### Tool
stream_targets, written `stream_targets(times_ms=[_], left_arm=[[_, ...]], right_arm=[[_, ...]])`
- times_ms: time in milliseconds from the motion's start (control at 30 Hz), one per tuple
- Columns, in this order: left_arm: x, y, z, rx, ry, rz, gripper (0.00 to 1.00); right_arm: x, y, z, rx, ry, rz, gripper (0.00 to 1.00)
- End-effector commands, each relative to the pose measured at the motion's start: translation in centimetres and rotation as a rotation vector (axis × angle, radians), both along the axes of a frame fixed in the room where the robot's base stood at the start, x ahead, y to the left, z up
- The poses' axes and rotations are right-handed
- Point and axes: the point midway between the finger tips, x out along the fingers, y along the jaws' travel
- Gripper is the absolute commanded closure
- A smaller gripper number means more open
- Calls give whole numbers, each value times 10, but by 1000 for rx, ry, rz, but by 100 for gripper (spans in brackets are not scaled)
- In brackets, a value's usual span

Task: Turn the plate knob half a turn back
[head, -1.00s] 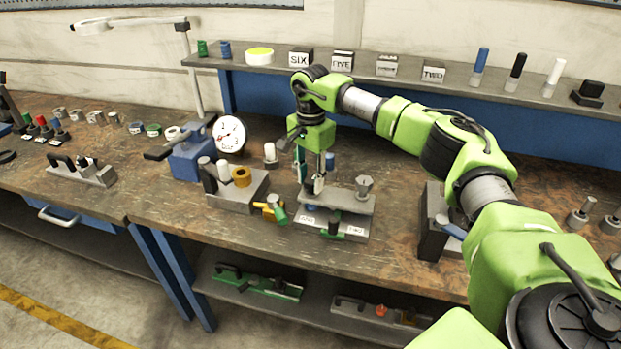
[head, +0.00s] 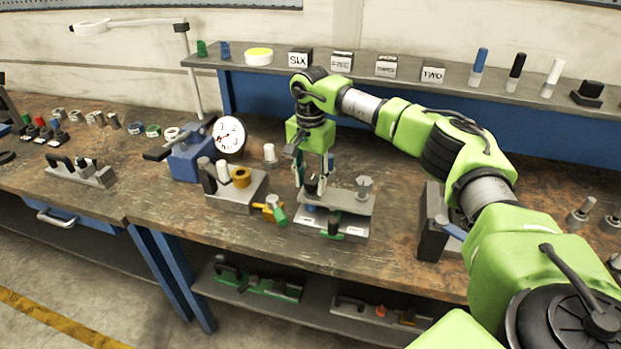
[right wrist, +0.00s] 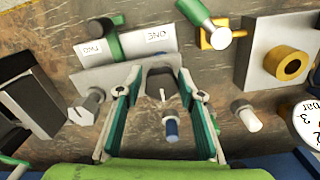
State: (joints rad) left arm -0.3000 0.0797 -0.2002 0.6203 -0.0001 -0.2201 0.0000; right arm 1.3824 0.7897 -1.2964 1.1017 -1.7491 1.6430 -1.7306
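The grey plate fixture (head: 338,203) stands on the bench with two white labels at its front; in the right wrist view (right wrist: 125,68) they read ONE and TWO upside down. A dark knob (right wrist: 160,86) with a white line sits at one end of the plate, and it also shows in the head view (head: 312,186). My right gripper (right wrist: 159,78) points down over this knob, open, with a finger on each side and visible gaps. It also shows in the head view (head: 314,184). A grey hex-topped post (head: 364,187) stands at the plate's other end. My left gripper is not in view.
A yellow clamp with a green handle (head: 277,214) and a grey block with a yellow ring (head: 240,190) stand left of the plate. A blue-ended peg (right wrist: 171,128) stands behind it. A dark block (head: 434,225) stands to the right. A dial gauge (head: 229,135) is further left.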

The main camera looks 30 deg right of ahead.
Motion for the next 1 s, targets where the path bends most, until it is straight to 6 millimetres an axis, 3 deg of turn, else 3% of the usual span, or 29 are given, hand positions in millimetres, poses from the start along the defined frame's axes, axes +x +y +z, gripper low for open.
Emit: stream_targets(times_ms=[467,1000], left_arm=[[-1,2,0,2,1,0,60],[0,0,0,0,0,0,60]], right_arm=[[2,-1,9,0,-9,-3,53],[3,0,108,-1,-5,-1,53]])
